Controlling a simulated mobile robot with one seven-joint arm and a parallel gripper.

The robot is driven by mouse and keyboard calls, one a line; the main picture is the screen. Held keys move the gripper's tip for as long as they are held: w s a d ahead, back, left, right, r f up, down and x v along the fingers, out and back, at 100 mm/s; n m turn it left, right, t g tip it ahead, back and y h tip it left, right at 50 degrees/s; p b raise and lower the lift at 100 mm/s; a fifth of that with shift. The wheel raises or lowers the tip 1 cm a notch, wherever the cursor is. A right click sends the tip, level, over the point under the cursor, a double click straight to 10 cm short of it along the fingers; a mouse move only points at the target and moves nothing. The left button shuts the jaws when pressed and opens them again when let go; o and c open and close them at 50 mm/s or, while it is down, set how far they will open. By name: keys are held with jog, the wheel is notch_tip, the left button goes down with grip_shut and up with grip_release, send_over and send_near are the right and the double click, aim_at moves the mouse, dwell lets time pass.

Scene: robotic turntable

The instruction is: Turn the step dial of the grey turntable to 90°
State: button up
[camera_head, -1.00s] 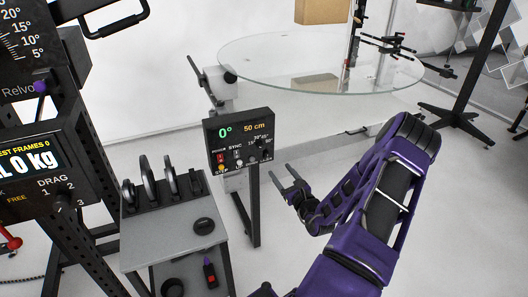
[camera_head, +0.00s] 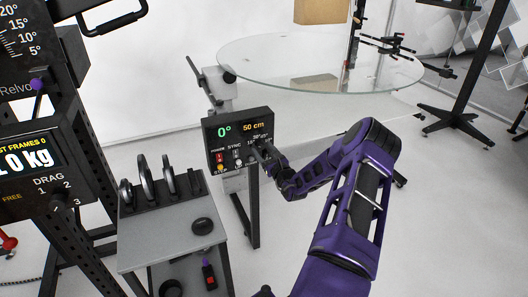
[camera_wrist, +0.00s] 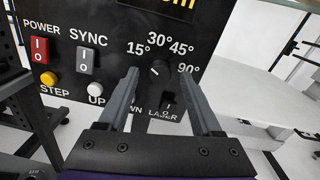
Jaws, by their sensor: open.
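The black control panel (camera_head: 212,133) of the turntable shows 0° in green and 50 cm in yellow. In the wrist view its step dial (camera_wrist: 158,70) is a black knob with a small white mark, ringed by 15°, 30°, 45° and 90° labels. The mark seems to point up-left, but its exact setting is hard to tell. My gripper (camera_wrist: 160,76) is open, with one finger on each side of the dial. I cannot tell whether they touch it. In the head view my gripper (camera_head: 261,150) is at the panel's right side and hides the dial.
Left of my gripper on the panel are the red POWER switch (camera_wrist: 40,48), SYNC switch (camera_wrist: 86,60), yellow STEP button (camera_wrist: 49,78) and white UP button (camera_wrist: 95,89). A grey cart (camera_head: 165,233) stands left.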

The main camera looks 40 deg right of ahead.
grip_shut()
